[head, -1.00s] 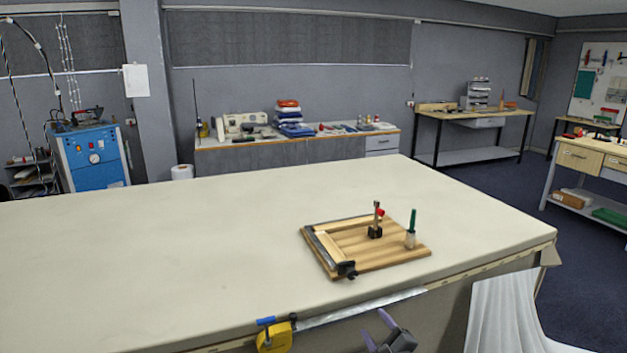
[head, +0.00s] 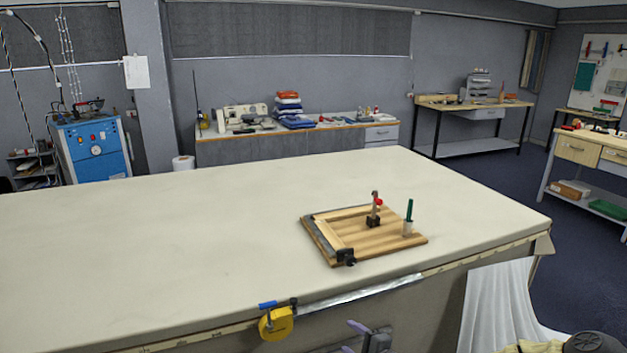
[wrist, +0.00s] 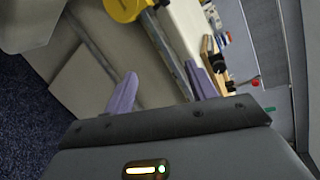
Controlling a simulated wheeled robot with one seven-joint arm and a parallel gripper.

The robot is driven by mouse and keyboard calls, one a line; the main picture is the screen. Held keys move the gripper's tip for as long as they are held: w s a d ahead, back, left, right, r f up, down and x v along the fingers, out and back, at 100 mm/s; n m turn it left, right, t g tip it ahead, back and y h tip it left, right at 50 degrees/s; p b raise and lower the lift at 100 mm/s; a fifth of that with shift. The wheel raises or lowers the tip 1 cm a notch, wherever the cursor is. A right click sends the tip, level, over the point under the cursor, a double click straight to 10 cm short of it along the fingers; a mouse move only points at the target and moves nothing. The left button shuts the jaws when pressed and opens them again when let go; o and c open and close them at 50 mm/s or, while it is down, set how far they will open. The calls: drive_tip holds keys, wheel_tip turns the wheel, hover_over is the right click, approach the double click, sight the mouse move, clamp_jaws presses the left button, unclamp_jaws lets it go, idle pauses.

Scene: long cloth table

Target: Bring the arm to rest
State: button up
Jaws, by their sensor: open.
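My gripper (head: 351,338) shows at the bottom of the head view, low in front of the table's near side. Only its purple fingers and part of its dark body are visible there. In the wrist view my gripper (wrist: 162,86) has its two purple fingers spread wide with nothing between them. The long cloth table (head: 180,240) lies beyond it. Most of my arm is out of view.
A wooden board (head: 350,240) with a clamp (head: 375,212) and a green-handled tool (head: 408,215) lies near the table's front right. A yellow tape measure (head: 277,323) hangs at the near edge. White cloth (head: 492,305) drapes at right. The table's left is clear.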

drive_tip(key=s+f+n+g+h+p, duration=0.1)
drive_tip(key=s+n+g+h+p, duration=0.25)
drive_tip(key=s+n+g, duration=0.55)
drive_tip(key=s+d+r+n+h+p, duration=0.1)
drive_tip(key=s+d+r+n+h, duration=0.1)
drive_tip(key=s+r, duration=0.4)
drive_tip(key=s+d+r+n+h+p, duration=0.1)
drive_tip(key=s+d+r+n+h, duration=0.2)
drive_tip(key=s+r, duration=0.4)
wheel_tip(320, 180, up, 5)
drive_tip(key=shift+s+d+r+n+g+p, duration=0.25)
drive_tip(key=shift+n+g+p, duration=0.15)
drive_tip(key=shift+n, duration=0.5)
drive_tip(key=shift+a, duration=0.1)
